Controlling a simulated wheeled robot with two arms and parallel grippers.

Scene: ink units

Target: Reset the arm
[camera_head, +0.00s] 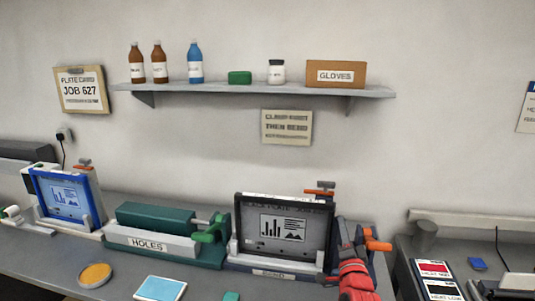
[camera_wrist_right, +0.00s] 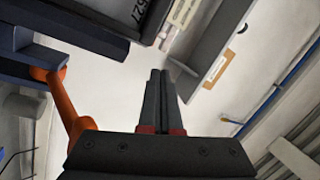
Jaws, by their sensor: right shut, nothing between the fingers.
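My right gripper (camera_wrist_right: 160,80) shows in the right wrist view with its two dark fingers together and nothing between them. The fingers point up the picture, with pale wall behind them. In the head view my red right arm (camera_head: 356,278) rises from the bottom edge, just right of the dark plate (camera_head: 284,230) with a chart label. The fingertips are hard to make out there against the dark machine parts. An orange handle (camera_head: 378,246) is close beside the arm; an orange lever (camera_wrist_right: 68,105) shows left of the fingers in the wrist view. My left gripper is in neither view.
The bench (camera_head: 60,262) holds a blue-framed plate (camera_head: 64,197), a green and grey HOLES machine (camera_head: 150,243), an orange disc (camera_head: 95,274) and a pale blue pad (camera_head: 160,288). A shelf (camera_head: 250,91) with bottles and a box hangs above.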

